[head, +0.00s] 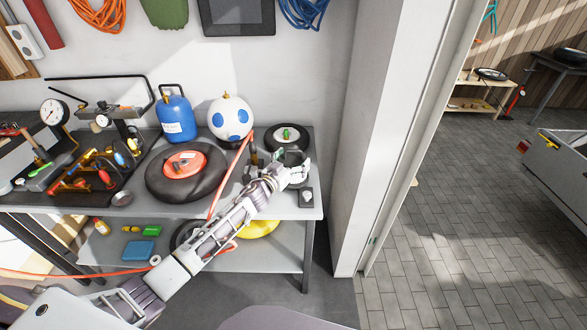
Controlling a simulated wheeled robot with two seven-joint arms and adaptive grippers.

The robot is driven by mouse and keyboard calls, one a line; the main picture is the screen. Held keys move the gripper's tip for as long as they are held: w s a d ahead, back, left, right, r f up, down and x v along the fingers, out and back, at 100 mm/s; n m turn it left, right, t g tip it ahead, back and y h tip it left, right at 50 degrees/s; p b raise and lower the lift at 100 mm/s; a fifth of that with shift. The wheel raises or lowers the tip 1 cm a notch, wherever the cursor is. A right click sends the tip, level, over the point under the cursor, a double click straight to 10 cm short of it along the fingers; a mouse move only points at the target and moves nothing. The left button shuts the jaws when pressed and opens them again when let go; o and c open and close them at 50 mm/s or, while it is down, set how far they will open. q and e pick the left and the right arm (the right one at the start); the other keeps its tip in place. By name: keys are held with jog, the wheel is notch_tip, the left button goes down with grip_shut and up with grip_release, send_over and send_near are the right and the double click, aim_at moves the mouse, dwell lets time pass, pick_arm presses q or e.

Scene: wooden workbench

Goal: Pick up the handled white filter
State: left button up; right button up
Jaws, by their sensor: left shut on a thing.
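My left gripper (294,164) is at the right end of the workbench top (228,192), with its arm reaching up from the lower left. It is shut on a small pale-rimmed thing that looks like the handled white filter (291,156). The fingers hide most of this thing, and its handle cannot be made out. I cannot tell whether it touches the bench. My right gripper is out of view.
Just behind the gripper lies a small black wheel (288,134). A red hose (229,182) hangs beside my arm. A wall post (377,140) stands right of the bench.

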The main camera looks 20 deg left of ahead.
pick_arm(q)
jog(key=shift+r, duration=0.15)
jog(key=shift+c, duration=0.2)
jog(key=shift+r, duration=0.95)
notch_tip(320, 180, up, 7)
jog(key=shift+f+p, duration=0.2)
jog(key=shift+p, duration=0.65)
jog(key=shift+r, duration=0.65)
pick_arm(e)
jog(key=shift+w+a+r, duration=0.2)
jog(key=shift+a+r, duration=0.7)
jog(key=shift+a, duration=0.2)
